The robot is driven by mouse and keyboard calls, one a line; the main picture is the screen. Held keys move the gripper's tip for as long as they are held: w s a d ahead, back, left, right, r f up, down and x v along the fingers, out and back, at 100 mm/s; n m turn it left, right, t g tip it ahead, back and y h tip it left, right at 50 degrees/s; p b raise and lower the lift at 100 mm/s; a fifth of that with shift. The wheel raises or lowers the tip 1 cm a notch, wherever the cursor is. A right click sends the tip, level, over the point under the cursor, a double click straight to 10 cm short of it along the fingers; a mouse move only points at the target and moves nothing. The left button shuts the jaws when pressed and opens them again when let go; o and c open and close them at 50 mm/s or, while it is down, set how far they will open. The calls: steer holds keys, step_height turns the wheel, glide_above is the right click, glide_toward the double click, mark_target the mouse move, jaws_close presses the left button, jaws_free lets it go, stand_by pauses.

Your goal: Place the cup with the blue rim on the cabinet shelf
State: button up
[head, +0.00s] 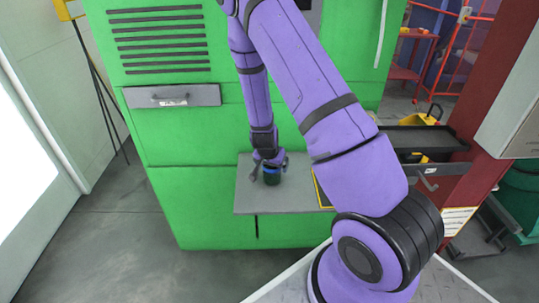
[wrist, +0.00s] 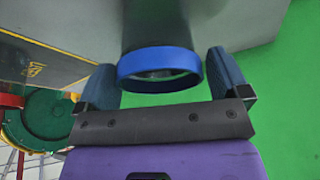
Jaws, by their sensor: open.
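The cup with the blue rim (head: 272,176) stands on a grey shelf (head: 250,200) that juts from the green cabinet (head: 200,130). In the wrist view the cup's blue rim (wrist: 160,66) and dark body show between the two fingers. My gripper (head: 268,166) is at the cup, with one finger on each side. In the wrist view my gripper (wrist: 165,80) is open, with a visible gap between the rim and each finger. The cup's base rests on the grey shelf surface as far as I can see.
A yellow-edged panel (head: 320,190) lies on the shelf's right part, partly hidden by my arm. A drawer with a handle (head: 172,96) is on the cabinet's upper left. A dark tray (head: 425,139) and red post (head: 490,80) stand to the right.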

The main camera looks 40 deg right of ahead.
steer(key=s+a+r+n+t+y, duration=0.1)
steer(key=s+a+r+n+y, duration=0.2)
steer(key=r, duration=0.7)
steer(key=s+a+r+n, duration=0.1)
steer(key=s+a+r, duration=0.2)
steer(key=a+r, duration=0.5)
steer(key=s+a+r+n+t+y, duration=0.1)
steer(key=s+a+r+n+y, duration=0.15)
steer(key=r, duration=1.05)
steer(key=s+r+n+h, duration=0.1)
steer(key=s+r+n, duration=0.1)
steer(key=s+r, duration=0.4)
steer(key=s+r+n+h, duration=0.1)
steer(key=s+r+n, duration=0.2)
steer(key=s, duration=0.9)
step_height(320, 180, up, 4)
steer(key=shift+s+a+f+t, duration=0.25)
steer(key=shift+a+t, duration=0.15)
